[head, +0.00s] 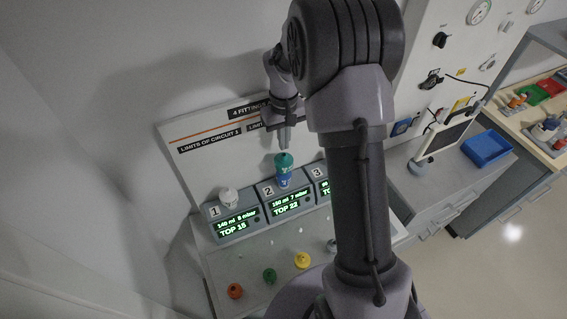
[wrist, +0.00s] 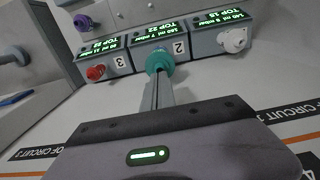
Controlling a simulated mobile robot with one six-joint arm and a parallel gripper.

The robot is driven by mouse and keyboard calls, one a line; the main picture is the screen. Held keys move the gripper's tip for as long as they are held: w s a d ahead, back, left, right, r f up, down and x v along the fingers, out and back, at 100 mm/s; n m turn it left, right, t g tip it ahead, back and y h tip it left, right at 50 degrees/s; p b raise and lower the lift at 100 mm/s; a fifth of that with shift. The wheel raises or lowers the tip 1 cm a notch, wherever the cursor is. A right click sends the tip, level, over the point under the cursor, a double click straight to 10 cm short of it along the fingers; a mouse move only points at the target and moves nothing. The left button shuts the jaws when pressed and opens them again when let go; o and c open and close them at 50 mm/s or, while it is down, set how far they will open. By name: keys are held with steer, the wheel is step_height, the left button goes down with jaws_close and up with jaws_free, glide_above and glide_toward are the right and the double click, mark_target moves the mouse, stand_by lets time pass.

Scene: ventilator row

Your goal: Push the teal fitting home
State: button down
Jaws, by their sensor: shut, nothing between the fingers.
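The teal fitting (head: 284,160) stands upright on top of a blue part (head: 284,178) at unit 2 (head: 289,205), whose display reads TOP 22. In the wrist view the teal fitting (wrist: 160,62) shows just beyond my fingertips, in line with them, and they hide part of it. My gripper (head: 285,147) is shut and empty, pointing down just above the fitting. I cannot tell whether the fingertips touch it. How deep the fitting sits is not clear.
A white fitting (head: 228,197) is on unit 1 to the left, and a red one (wrist: 96,72) is by unit 3. Orange (head: 235,291), green (head: 269,275) and yellow (head: 302,260) fittings lie on the surface in front. A sloped panel (head: 190,150) stands behind the units.

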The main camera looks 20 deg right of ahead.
mark_target(284, 155)
steer(key=shift+f+b, duration=1.4)
steer(key=shift+f, duration=0.55)
step_height(284, 155, up, 7)
steer(key=p, duration=0.6)
steer(key=shift+r, duration=0.2)
steer(key=shift+f, duration=0.1)
steer(key=shift+b, duration=0.3)
